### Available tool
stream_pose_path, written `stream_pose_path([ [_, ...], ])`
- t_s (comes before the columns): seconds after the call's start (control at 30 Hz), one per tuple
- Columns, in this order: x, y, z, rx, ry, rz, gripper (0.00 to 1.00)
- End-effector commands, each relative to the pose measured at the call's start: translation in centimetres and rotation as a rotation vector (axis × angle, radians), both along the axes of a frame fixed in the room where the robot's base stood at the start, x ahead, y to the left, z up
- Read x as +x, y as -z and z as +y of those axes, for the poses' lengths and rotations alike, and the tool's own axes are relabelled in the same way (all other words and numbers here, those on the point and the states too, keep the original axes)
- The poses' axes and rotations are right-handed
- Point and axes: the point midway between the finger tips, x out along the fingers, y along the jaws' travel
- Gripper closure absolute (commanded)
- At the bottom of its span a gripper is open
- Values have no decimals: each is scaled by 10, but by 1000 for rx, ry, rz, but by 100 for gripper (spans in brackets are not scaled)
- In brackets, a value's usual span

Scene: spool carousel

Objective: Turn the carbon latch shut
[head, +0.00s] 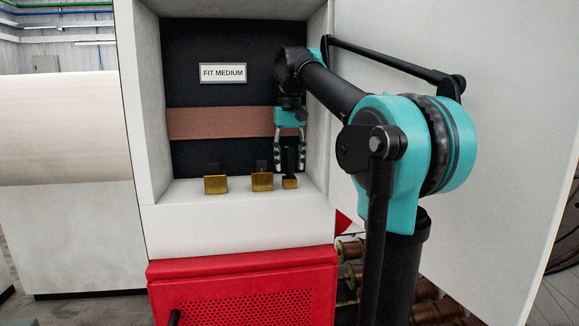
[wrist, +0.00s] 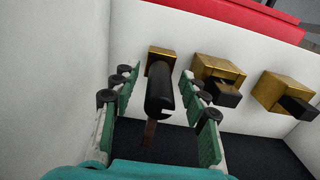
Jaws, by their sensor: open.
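In the head view, my gripper (head: 289,168) points down into the white recess at its right side, over the rightmost brass block (head: 290,184). In the wrist view, my gripper (wrist: 160,84) is open, with one finger on each side of a black rounded handle (wrist: 159,92) that stands out from the brass block (wrist: 161,54). I see gaps between the handle and both fingers, so it is not gripped. A thin brown strip (wrist: 149,134) shows below the handle. No part is labelled as the carbon latch; this handle may be it.
Two more brass blocks, the middle one (head: 262,181) and the left one (head: 215,184), sit on the recess ledge with dark blocks at them. A sign (head: 223,73) reads "FIT MEDIUM". The recess's right wall (head: 318,95) is close to my gripper. A red perforated panel (head: 243,290) lies below.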

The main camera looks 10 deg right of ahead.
Motion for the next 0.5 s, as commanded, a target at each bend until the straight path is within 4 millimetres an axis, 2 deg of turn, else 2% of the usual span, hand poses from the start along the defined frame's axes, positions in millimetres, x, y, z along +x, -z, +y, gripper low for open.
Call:
stream_pose_path([
  [0.2,0,14,0,0,0,0,56],
  [0.47,0,15,0,0,0,0,56],
  [0.5,0,15,0,0,0,0,58],
])
